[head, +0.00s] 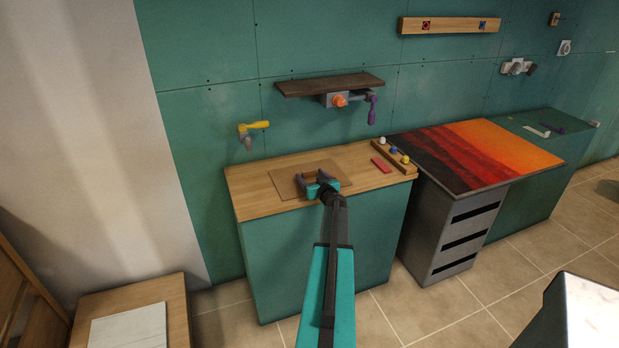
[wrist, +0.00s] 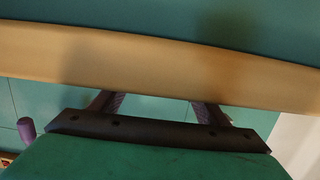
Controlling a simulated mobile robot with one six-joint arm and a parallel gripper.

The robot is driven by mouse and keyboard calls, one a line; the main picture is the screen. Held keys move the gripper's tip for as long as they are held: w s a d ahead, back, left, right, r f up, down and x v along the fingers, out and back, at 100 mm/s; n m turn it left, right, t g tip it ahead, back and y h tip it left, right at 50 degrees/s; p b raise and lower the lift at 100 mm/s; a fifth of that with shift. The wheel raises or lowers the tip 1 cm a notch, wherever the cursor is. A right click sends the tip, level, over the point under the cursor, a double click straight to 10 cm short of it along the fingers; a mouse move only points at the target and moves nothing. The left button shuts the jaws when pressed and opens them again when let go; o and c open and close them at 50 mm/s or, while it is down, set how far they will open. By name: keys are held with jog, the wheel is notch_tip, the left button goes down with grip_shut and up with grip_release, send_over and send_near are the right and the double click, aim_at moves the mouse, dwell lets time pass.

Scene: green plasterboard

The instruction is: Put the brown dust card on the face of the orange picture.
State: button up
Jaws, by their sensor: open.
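The brown dust card (head: 287,182) lies flat on the wooden top of the teal cabinet. My gripper (head: 317,176) is open over the card's right part in the head view and hides some of it. I cannot tell whether the fingers touch the card. In the wrist view my gripper (wrist: 160,103) has its two dark fingers spread, with their tips at a tan band that crosses the view. I cannot tell card from cabinet top in that band. The orange picture (head: 500,143), red-orange with dark areas, lies face up on a grey drawer unit at the right.
The cabinet top (head: 252,184) also holds a red block (head: 381,165) and a rack (head: 404,164) with small coloured knobs. A dark shelf with a vise (head: 330,85) juts from the wall above. A yellow-handled fitting (head: 254,127) is on the wall. The picture's face looks clear.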

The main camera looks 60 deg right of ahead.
aim_at(311, 181)
jog(key=shift+w+d, duration=0.15)
jog(key=shift+w, duration=0.1)
dwell(0.4)
jog(key=c, duration=1.5)
jog(key=shift+o, duration=0.2)
jog(key=shift+r, duration=0.1)
jog(key=shift+r, duration=0.5)
jog(key=shift+s+a+r, duration=0.15)
jog(key=shift+a+r, duration=0.05)
jog(key=shift+r, duration=0.4)
jog(key=shift+s+a+r, duration=0.15)
jog(key=shift+r, duration=0.4)
jog(key=s+a+r+b, duration=0.1)
jog(key=s+a, duration=0.8)
jog(key=a, duration=0.3)
jog(key=shift+r+b, duration=0.2)
jog(key=shift+b, duration=0.2)
